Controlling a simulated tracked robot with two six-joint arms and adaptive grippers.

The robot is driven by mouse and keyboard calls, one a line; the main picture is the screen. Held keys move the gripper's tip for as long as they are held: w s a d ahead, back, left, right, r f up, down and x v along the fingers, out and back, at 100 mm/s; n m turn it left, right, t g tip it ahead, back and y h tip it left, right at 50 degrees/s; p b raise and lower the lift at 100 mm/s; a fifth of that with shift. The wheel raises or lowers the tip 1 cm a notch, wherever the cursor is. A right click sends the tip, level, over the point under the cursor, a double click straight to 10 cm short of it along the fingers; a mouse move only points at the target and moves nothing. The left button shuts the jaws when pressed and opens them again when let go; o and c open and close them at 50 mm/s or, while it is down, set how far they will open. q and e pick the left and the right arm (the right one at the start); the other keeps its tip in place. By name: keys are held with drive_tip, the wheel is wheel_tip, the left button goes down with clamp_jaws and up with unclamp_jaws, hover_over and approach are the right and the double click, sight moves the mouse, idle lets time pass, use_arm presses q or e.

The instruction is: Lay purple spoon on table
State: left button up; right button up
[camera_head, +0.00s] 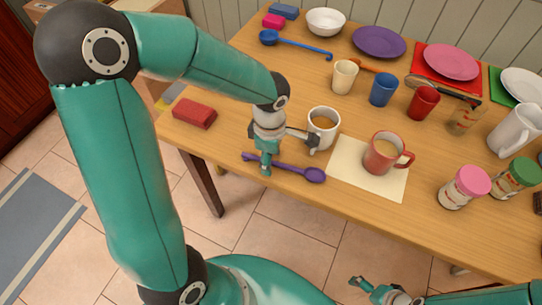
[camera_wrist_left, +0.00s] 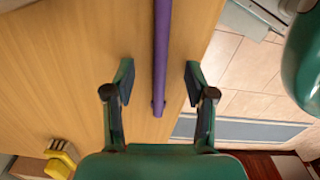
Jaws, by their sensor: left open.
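The purple spoon (camera_head: 292,168) lies on the wooden table (camera_head: 235,125) near its front edge, with its bowl to the right in the head view. My left gripper (camera_head: 288,154) is open over the handle. In the left wrist view the spoon's handle (camera_wrist_left: 161,50) runs between the spread fingers of the left gripper (camera_wrist_left: 158,78), with a gap on each side. The bowl is out of that view. My right gripper (camera_head: 358,289) is low at the bottom right, away from the table; its jaw state is unclear.
A white mug (camera_head: 323,128) stands close beside the left gripper. A red mug (camera_head: 383,154) stands on a cream mat (camera_head: 345,170) to the right. A red block (camera_head: 194,113) lies to the left. Cups, jars, plates and a blue spoon (camera_head: 300,46) fill the back and right. Bare table lies left of the white mug.

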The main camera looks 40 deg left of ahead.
use_arm(q)
drive_tip(key=o, duration=0.6)
